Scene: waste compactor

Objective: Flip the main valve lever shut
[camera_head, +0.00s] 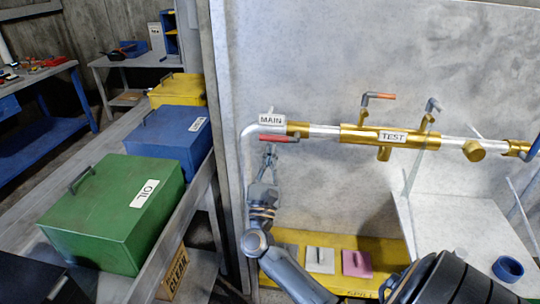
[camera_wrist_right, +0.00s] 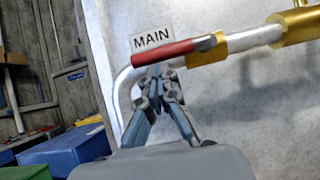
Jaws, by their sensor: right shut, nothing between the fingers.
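The main valve lever (camera_head: 277,139) has a red handle and lies roughly along the pipe, just below the MAIN label (camera_head: 272,120). Its grey end meets the brass main valve (camera_head: 298,130) on the right. In the right wrist view the red lever (camera_wrist_right: 175,52) slants slightly down to the left. My right gripper (camera_head: 268,150) is shut and empty, pointing up, with its fingertips right under the handle. In the right wrist view the fingertips (camera_wrist_right: 160,72) overlap the handle's lower edge; I cannot tell if they touch. My left gripper is not in view.
A brass TEST valve (camera_head: 392,136) with a red-tipped lever (camera_head: 380,96) sits further right on the pipe. Green (camera_head: 115,210), blue (camera_head: 170,140) and yellow (camera_head: 178,90) boxes stand left of the panel edge. A yellow tray (camera_head: 383,245) lies below; the wall between is clear.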

